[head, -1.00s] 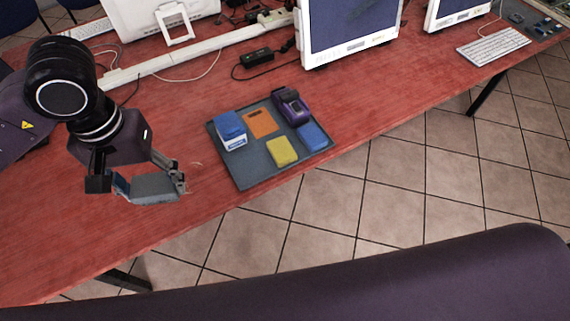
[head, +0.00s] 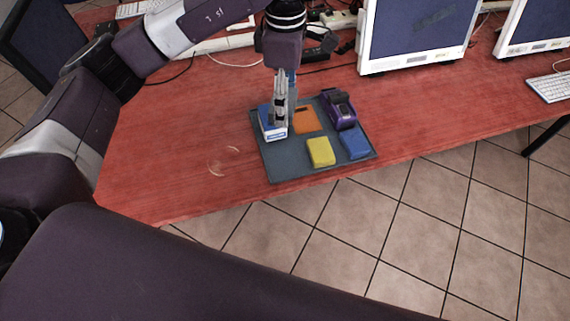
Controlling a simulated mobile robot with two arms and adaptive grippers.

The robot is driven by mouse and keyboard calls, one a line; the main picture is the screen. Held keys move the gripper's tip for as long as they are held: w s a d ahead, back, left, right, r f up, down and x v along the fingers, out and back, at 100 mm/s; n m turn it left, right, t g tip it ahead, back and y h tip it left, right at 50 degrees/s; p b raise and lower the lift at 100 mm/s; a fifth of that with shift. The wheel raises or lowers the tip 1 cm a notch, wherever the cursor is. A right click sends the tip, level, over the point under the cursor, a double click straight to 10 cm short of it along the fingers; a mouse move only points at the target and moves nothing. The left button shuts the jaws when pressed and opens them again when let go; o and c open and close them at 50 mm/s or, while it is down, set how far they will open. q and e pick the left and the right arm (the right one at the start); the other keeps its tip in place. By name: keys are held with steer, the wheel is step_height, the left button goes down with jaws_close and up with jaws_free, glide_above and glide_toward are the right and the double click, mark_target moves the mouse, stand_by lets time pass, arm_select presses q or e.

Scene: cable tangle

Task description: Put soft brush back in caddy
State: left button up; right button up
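I cannot make out a soft brush or a caddy for certain. A grey tray (head: 285,169) lies on the red table and holds several items. A blue and white box (head: 267,126) stands at its left side. My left gripper (head: 281,122) points down over the tray's left part, in front of or against this box, partly covering it. I cannot tell whether its fingers are apart or hold anything. My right gripper is not in view.
The tray also holds an orange flat item (head: 306,119), a purple device (head: 340,106), a yellow block (head: 320,152) and a blue block (head: 355,143). A thin loop (head: 225,160) lies left of the tray. Monitors (head: 417,38) and cables stand behind. The table's front left is mostly clear.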

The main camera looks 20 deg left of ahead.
arm_select(q)
steer(key=shift+w+n, duration=0.15)
steer(key=shift+n, duration=0.15)
steer(key=shift+f, duration=0.45)
step_height(320, 180, down, 19)
steer(key=p, duration=0.3)
steer(key=shift+p, duration=0.35)
steer(key=shift+f, duration=0.2)
steer(key=o, duration=1)
